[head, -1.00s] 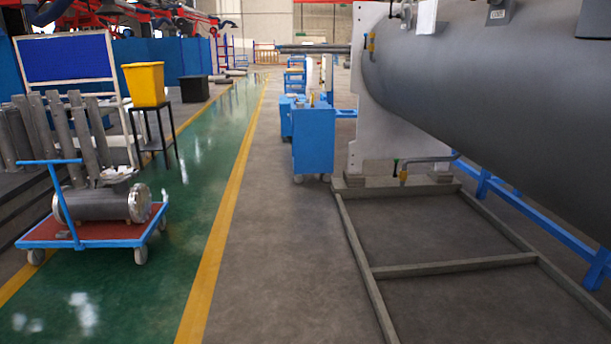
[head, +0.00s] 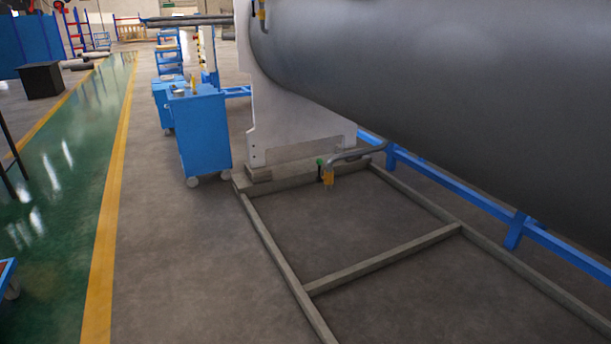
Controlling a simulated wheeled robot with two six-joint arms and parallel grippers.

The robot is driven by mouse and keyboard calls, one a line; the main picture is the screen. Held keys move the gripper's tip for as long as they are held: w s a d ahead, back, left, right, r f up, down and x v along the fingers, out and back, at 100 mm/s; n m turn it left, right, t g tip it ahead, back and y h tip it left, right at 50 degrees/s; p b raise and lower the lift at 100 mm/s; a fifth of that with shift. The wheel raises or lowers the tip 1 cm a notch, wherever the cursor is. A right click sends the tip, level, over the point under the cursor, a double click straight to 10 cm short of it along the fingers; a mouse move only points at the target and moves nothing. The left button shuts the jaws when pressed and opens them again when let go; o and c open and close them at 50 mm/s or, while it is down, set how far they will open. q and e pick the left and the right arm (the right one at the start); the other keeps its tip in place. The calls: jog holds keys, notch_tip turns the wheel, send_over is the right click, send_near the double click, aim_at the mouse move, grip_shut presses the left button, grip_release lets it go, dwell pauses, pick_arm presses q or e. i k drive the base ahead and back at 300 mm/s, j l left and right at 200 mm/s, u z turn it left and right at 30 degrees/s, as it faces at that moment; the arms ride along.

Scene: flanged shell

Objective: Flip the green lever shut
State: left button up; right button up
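A small green piece (head: 320,162), which looks like the green lever, shows low beside the foot of the white support plate. It sits close to a grey bent pipe (head: 352,154) with a yellow-orange fitting (head: 328,178) at its end. It is too small to tell how the lever is turned. The pipe lies under the large grey shell (head: 440,90). Neither of my grippers is in view.
A grey floor frame (head: 385,261) with a crossbar lies below the shell. A blue cabinet on wheels (head: 204,135) stands left of the white support plate (head: 290,110). A blue rail (head: 450,185) runs behind the frame.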

aim_at(319, 162)
jog(key=i+j+z, duration=0.1)
jog(key=i, duration=0.2)
jog(key=i+u, duration=0.35)
jog(key=i, duration=1.95)
